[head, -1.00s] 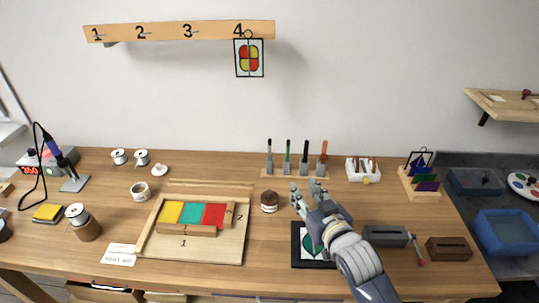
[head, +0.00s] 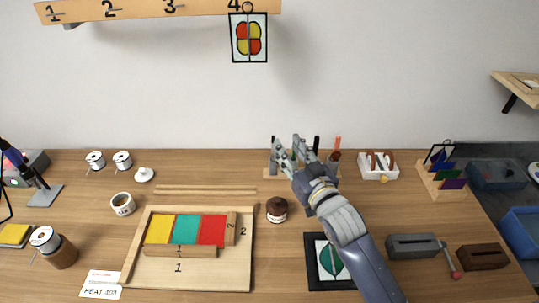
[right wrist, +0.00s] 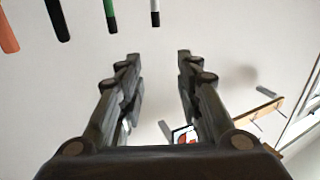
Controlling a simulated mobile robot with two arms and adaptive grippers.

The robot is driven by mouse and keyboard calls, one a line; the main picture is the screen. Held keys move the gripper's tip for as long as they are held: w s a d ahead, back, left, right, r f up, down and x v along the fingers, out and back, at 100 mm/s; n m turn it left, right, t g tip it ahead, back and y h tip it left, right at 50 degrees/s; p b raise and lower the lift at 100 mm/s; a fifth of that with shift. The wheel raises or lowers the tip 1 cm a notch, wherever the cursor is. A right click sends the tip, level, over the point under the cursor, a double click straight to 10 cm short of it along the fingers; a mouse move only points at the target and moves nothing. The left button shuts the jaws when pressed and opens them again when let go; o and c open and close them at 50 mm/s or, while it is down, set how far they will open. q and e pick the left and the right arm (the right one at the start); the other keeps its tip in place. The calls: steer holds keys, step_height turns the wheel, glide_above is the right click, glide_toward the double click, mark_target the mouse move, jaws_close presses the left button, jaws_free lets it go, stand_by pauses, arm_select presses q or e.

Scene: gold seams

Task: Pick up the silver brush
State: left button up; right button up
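In the right wrist view, several brush handles hang into the upper left of the picture. The pale one with a black end, apparently the silver brush (right wrist: 155,12), is the rightmost, beside a green one (right wrist: 110,14). In the head view, the brush rack (head: 268,174) stands at the back of the table, and my right gripper and arm hide much of it, including most of the silver brush. My right gripper (head: 287,145) is open and empty in front of the rack, fingers (right wrist: 157,60) apart with only wall between them. My left gripper is not in view.
A red-handled brush (head: 337,143) stands at the rack's right end. A white holder (head: 378,176) is to its right. A brown jar (head: 277,209) stands left of my right arm. A framed leaf panel (head: 318,262) lies partly under the arm. A stained-glass panel (head: 248,37) hangs above.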

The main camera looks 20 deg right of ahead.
steer(key=b, duration=0.5)
glide_toward(273, 144)
steer(key=w, duration=0.3)
steer(key=w+p, duration=0.1)
steer(key=shift+w+a+r, duration=0.3)
steer(key=shift+w+a+f+p, duration=0.1)
steer(key=shift+w+f+p, duration=0.15)
steer(key=shift+w, duration=1.25)
steer(key=shift+w+a+f+p, duration=0.1)
steer(key=shift+w+f, duration=0.2)
steer(key=shift+w, duration=1.15)
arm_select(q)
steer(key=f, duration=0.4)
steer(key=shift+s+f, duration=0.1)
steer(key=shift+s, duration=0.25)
arm_select(e)
steer(key=shift+c, duration=0.4)
jaws_close()
